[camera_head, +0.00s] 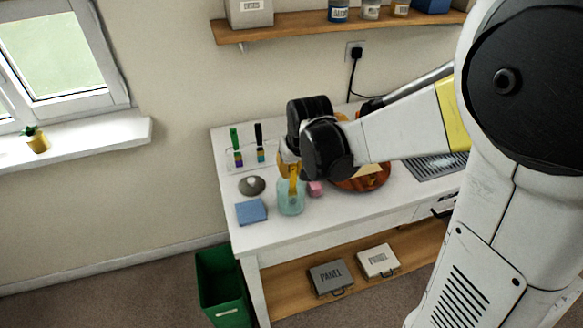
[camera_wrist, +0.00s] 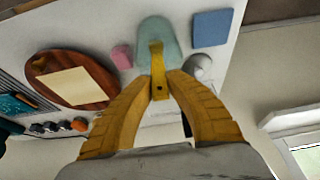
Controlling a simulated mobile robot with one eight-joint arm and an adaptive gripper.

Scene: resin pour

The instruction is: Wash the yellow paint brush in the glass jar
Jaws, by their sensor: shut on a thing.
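My gripper (camera_wrist: 159,92) is shut on the yellow paint brush (camera_wrist: 157,58). In the wrist view the brush's hole end lies between the fingertips, and the rest extends over the glass jar (camera_wrist: 172,30). In the head view the glass jar (camera_head: 290,203) is pale blue-green and stands near the table's front edge. The yellow brush (camera_head: 293,185) hangs down from my gripper (camera_head: 290,168) at the jar's mouth, with its lower part seen at or behind the jar's upper wall. I cannot tell how deep its bristles sit.
A blue sponge (camera_head: 251,211) and a grey round object (camera_head: 251,185) are left of the jar. A pink block (camera_head: 315,189) and round wooden board (camera_head: 366,181) are right. Two brushes, green (camera_head: 235,142) and black (camera_head: 259,140), stand behind. A green bin (camera_head: 222,289) is below.

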